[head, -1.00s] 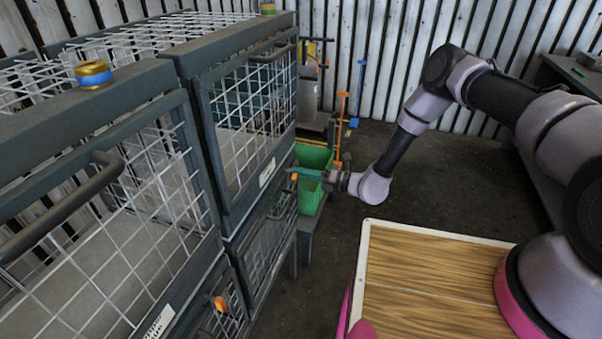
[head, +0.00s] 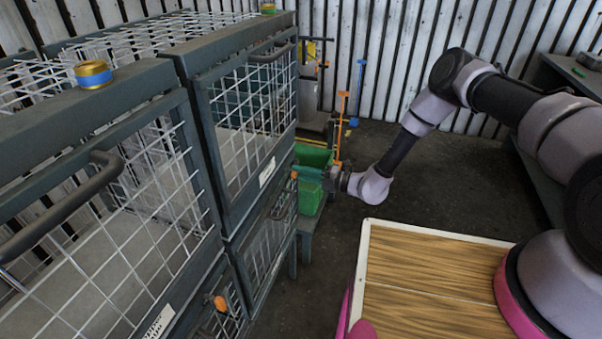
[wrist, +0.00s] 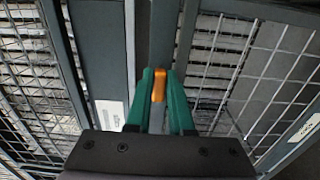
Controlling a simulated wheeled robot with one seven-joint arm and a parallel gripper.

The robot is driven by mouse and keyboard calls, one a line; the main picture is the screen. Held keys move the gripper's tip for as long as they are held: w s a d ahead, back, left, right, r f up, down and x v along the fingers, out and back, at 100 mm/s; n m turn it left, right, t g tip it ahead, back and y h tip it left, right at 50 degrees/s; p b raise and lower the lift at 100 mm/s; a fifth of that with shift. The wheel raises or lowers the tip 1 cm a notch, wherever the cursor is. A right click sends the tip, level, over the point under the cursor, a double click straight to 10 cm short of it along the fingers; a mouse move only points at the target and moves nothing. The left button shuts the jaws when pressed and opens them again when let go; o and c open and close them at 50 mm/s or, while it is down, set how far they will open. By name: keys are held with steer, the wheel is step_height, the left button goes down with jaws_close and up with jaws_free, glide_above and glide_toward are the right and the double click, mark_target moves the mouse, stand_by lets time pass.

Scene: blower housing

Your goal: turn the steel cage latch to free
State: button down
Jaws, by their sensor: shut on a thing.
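The steel cage (head: 185,65) has grey frames and wire-mesh doors and fills the left of the head view. The orange latch (wrist: 158,85) is on a cage post, and in the wrist view it stands between my two green fingers. In the head view a bit of it (head: 294,175) shows at the cage's right edge. My gripper (wrist: 160,92) is shut on the latch; it also shows in the head view (head: 318,176) beside the cage front.
Another orange latch (head: 219,302) is on the lower near cage door. A green bin (head: 312,157) stands behind my gripper. A wooden-topped surface (head: 425,285) is at front right; dark floor is open between.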

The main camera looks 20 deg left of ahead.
stand_by(0.4)
steer(key=c, duration=0.8)
jaws_free()
steer(key=shift+d, duration=0.1)
steer(key=d, duration=1)
steer(key=shift+s+d, duration=0.35)
steer(key=shift+s, duration=0.1)
